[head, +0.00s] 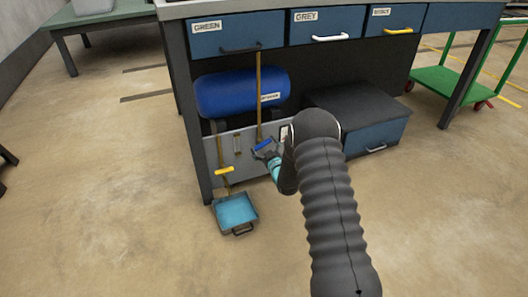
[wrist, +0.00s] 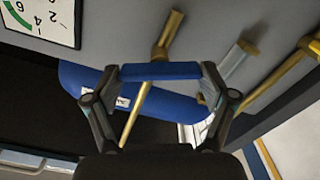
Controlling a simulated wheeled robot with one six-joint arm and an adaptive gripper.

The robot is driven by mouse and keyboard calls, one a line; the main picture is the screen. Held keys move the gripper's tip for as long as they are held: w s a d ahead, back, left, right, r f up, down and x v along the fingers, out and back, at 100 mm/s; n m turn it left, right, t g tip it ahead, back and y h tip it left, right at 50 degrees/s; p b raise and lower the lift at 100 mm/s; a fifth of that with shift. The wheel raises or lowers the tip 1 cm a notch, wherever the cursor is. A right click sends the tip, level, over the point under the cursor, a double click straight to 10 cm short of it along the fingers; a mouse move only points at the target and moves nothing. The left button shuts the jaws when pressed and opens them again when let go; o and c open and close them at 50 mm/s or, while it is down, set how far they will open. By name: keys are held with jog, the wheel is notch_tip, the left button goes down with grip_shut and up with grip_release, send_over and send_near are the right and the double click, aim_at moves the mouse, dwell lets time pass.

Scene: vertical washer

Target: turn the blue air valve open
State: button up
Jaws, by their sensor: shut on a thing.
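The blue valve handle (wrist: 160,71) is a short flat bar lying crosswise in the wrist view. My gripper (wrist: 160,73) has its fingers against the two ends of the bar. A brass pipe (wrist: 140,112) runs behind the handle. In the head view the blue handle (head: 263,144) is small, in front of the grey panel (head: 222,152) under the workbench. My gripper (head: 266,153) is there at it, partly hidden by my dark arm.
A blue tank (head: 240,92) lies behind the panel. A yellow valve handle (head: 225,171) is to the left, above a blue tray (head: 236,211) on the floor. A gauge (wrist: 42,18) is on the panel. A dark-topped blue cabinet (head: 375,132) stands right.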

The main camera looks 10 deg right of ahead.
jog(key=n, duration=0.2)
jog(key=shift+n, duration=0.4)
jog(key=n, duration=0.3)
jog(key=shift+a+n, duration=0.1)
jog(key=shift+n, duration=0.2)
jog(key=n, duration=0.6)
jog(key=shift+f+n, duration=0.1)
jog(key=shift+n, duration=0.2)
jog(key=o, duration=1)
jog(key=v, duration=1.2)
